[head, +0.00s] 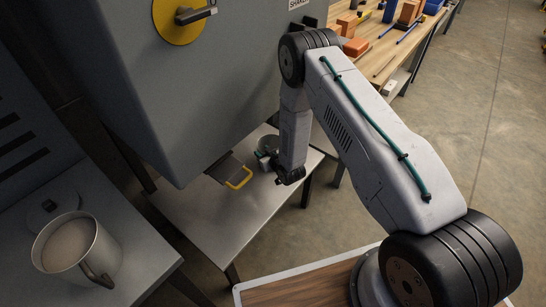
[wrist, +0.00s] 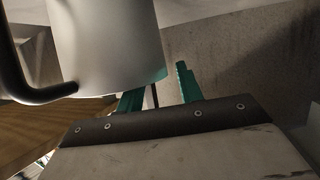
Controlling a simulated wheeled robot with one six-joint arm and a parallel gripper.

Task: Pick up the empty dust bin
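A pale grey cylindrical container with a black curved handle, probably the dust bin, fills the upper left of the wrist view (wrist: 105,45). In the head view a small round grey container (head: 269,143) stands on the low table, partly hidden by my arm; its inside is too small to judge. My gripper (wrist: 158,95) shows two teal fingers apart, with a gap between them. The container overlaps the left finger in the picture, and the right finger stands clear. I cannot tell whether they touch. In the head view my gripper (head: 264,158) is beside the small container.
A grey cabinet (head: 200,85) overhangs the low table (head: 225,215). A tray with a yellow handle (head: 238,178) sticks out beneath it. A metal mug holding pale material (head: 75,250) stands at left beside a round lid (head: 50,205). A cluttered workbench (head: 385,55) stands behind.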

